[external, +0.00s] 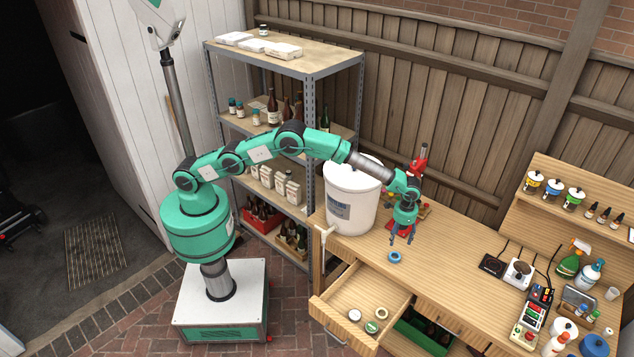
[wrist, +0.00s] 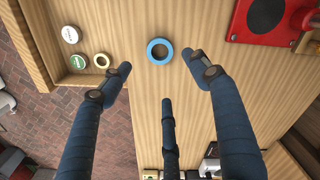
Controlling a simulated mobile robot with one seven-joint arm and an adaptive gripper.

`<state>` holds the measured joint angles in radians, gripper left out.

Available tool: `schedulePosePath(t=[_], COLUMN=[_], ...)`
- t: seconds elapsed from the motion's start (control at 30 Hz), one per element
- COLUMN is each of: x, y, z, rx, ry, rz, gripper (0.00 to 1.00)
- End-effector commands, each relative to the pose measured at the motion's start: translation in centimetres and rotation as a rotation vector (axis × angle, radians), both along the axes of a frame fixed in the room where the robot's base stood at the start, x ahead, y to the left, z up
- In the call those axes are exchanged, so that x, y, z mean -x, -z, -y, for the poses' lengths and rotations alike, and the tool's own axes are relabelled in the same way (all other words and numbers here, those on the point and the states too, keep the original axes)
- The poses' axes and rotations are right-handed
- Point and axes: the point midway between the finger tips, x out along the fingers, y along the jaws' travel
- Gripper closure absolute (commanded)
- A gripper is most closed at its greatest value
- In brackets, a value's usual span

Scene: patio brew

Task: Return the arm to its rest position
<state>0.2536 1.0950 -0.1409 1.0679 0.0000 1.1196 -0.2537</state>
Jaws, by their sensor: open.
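My green arm (external: 255,150) reaches out to the right from its base, past the white bucket and over the wooden workbench (external: 450,250). My gripper (external: 402,238) has dark blue fingers pointing down above the bench near its front edge. In the wrist view my gripper (wrist: 160,78) shows three fingers spread apart with nothing between them. A blue ring (external: 395,263) lies on the bench just below the fingertips. It also shows in the wrist view (wrist: 150,50), lying flat on the wood, apart from the fingers.
An open drawer (external: 335,295) holds several small round items, left of the ring. A white bucket (external: 350,205) and a red bench tool (external: 419,163) stand close to my arm. Metal shelves (external: 313,150) with bottles stand behind. Small devices and bottles fill the bench's right end.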

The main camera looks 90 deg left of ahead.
Motion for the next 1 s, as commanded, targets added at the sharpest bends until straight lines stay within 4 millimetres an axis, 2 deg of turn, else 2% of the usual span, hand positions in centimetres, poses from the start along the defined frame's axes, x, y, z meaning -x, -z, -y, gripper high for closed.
schedulePosePath(t=[0.37, 0.57, 0.77, 1.0], x=[0.0, 0.3, 1.3, 3.5], y=[-0.1, -1.4, -4.7, -10.4], z=[0.0, 0.3, 1.0, 1.6], rx=[0.000, 0.003, 0.009, 0.018], ry=[0.001, 0.015, 0.053, 0.113], rz=[0.001, 0.011, 0.037, 0.082], gripper=[0.39, 0.39, 0.39, 0.39])
